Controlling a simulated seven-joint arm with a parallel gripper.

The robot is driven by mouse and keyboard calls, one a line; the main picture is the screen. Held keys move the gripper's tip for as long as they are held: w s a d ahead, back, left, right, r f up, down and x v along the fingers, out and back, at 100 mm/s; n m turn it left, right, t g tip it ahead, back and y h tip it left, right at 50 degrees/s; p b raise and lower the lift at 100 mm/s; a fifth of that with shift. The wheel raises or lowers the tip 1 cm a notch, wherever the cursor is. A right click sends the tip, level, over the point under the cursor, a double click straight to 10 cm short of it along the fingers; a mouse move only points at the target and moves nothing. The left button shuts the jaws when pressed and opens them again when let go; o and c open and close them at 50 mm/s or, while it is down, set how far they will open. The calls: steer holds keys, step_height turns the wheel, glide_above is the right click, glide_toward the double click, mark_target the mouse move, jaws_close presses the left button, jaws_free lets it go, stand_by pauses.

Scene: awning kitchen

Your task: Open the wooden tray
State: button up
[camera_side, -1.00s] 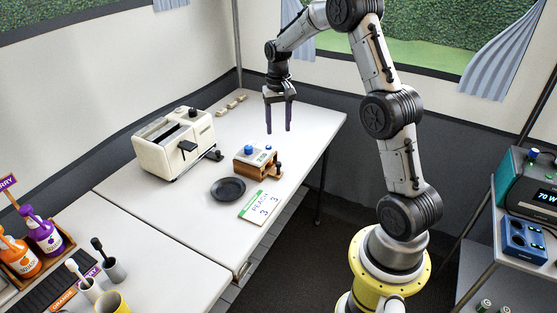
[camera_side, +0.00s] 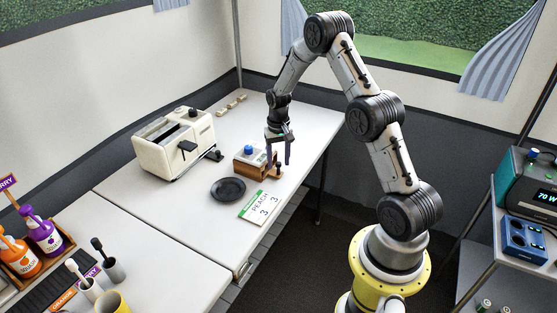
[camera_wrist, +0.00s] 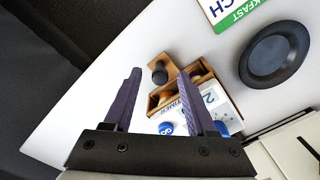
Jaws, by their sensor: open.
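The wooden tray (camera_side: 267,173) sits low in a small wooden unit under a white timer box with a blue button (camera_side: 248,150). In the wrist view the tray (camera_wrist: 154,101) shows brown walls, a dark inside with small items, and a round black knob (camera_wrist: 158,72) at its front. How far the tray is out is hard to tell. My gripper (camera_side: 278,160) points down just above the tray's knob end. In the wrist view my gripper (camera_wrist: 159,78) is open, with its purple fingers on either side of the knob in the picture; no contact is visible.
A cream toaster (camera_side: 173,143) stands to the left. Small blocks (camera_side: 231,104) lie at the back. The table's right edge is close to the unit.

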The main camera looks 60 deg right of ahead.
steer(key=shift+c, duration=0.4)
jaws_close()
stand_by(1.1)
